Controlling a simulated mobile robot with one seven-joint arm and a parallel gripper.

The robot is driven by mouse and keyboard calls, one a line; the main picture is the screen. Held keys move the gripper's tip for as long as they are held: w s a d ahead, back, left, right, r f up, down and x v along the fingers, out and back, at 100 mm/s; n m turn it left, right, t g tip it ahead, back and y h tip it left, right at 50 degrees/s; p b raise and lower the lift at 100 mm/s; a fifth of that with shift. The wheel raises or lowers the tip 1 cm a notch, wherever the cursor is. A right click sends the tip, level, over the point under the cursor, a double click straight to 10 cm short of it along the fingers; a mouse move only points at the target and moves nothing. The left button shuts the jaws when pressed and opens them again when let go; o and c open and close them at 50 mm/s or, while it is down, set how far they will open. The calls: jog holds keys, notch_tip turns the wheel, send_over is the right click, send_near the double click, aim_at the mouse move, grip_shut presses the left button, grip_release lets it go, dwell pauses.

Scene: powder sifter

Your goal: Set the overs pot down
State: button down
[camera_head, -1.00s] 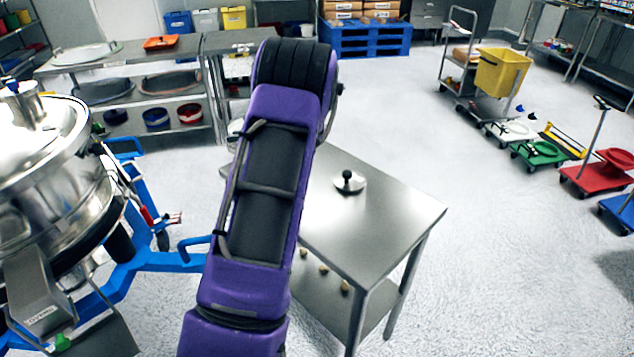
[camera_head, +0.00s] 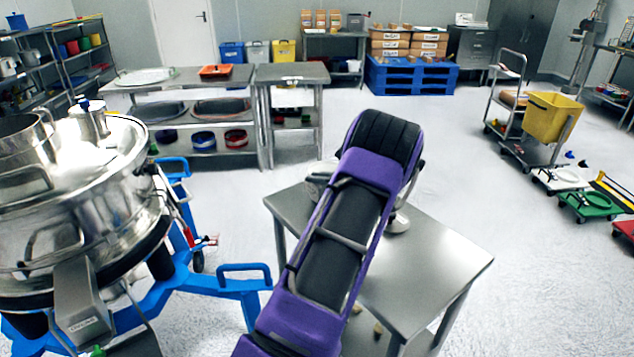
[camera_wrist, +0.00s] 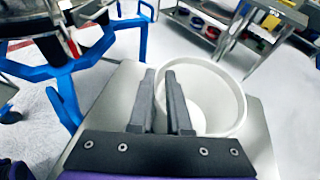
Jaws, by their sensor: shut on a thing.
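The overs pot (camera_wrist: 225,112) is a pale, round, open pot in the wrist view, seen from above and looking empty. My gripper (camera_wrist: 168,80) is shut on the near-left part of its rim, with the wall between the two fingers. The pot is over the steel table (camera_wrist: 262,160); I cannot tell whether its base touches the top. In the head view my arm hides the gripper and most of the pot; a small grey curved part (camera_head: 316,184) shows left of the arm. The table (camera_head: 440,262) is beneath my arm.
A steel lid (camera_head: 399,223), partly hidden by my arm, lies on the table. The steel sifter (camera_head: 80,200) on its blue frame (camera_head: 225,283) stands at the left. The right part of the tabletop is clear. A yellow bucket cart (camera_head: 552,115) stands farther right.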

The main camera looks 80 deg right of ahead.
jog(key=shift+f, duration=0.5)
jog(key=shift+f, duration=0.25)
jog(key=c, duration=0.8)
grip_release()
jog(key=shift+c, duration=0.2)
jog(key=shift+r, duration=0.15)
jog(key=shift+s+r, duration=0.1)
jog(key=shift+r, duration=0.05)
jog(key=v, duration=1.1)
jog(key=shift+s+a, duration=0.25)
jog(key=shift+s, duration=0.1)
